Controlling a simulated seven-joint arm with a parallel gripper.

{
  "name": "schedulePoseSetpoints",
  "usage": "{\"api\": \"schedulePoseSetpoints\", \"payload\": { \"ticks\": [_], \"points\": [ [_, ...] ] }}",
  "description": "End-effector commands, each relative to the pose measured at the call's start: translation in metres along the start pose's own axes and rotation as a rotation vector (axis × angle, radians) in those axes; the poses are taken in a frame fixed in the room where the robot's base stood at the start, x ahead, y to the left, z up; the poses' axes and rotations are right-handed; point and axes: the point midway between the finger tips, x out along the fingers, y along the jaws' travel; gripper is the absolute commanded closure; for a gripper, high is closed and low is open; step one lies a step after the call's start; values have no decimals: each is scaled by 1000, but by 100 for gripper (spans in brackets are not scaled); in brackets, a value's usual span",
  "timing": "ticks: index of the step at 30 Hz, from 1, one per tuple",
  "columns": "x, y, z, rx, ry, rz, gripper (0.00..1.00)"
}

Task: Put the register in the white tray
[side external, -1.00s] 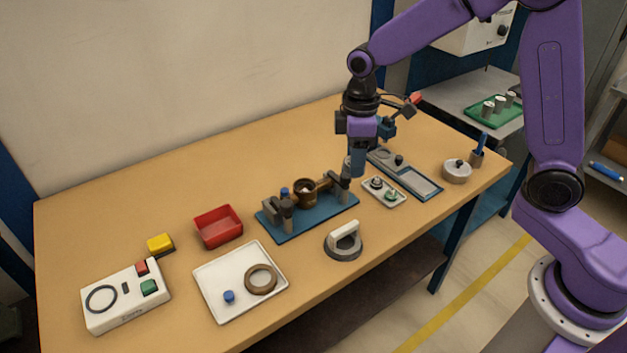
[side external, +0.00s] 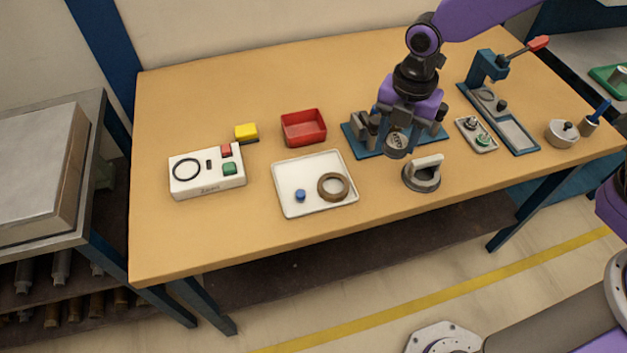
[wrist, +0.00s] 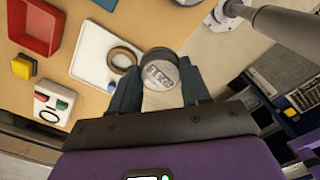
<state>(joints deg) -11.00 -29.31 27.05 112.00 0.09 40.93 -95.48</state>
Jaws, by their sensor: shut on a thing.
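The register, a round grey disc with digits on its face, is held in my gripper (side external: 397,140). The register (side external: 396,147) hangs above the bench in front of the blue fixture (side external: 352,146). In the wrist view the register (wrist: 160,74) sits between the two fingers of my gripper (wrist: 160,88), digits facing the camera. The white tray (side external: 300,170) lies to the left of my gripper, holding a bronze ring (side external: 333,186) and a small blue cap (side external: 300,195). In the wrist view the white tray (wrist: 88,52) shows left of the register. My gripper hides part of the fixture.
A grey round tool with a white handle (side external: 424,172) stands just below and right of my gripper. A red bin (side external: 303,128) is behind the tray. A white test box (side external: 206,173) and yellow block (side external: 246,131) are left. A small parts tray (side external: 476,135) is right.

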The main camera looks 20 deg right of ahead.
Motion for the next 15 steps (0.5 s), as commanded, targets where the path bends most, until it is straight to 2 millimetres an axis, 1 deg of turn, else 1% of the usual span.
{"api": "schedulePoseSetpoints", "payload": {
  "ticks": [1,3,8,11,15],
  "points": [
    [2,2,-6,-53,0,0,84],
    [4,4,-12,-113,0,0,84],
    [9,10,-17,-180,0,-1,84],
    [14,22,-15,-187,0,-1,84],
    [26,46,-10,-186,0,-1,84]
  ]
}}
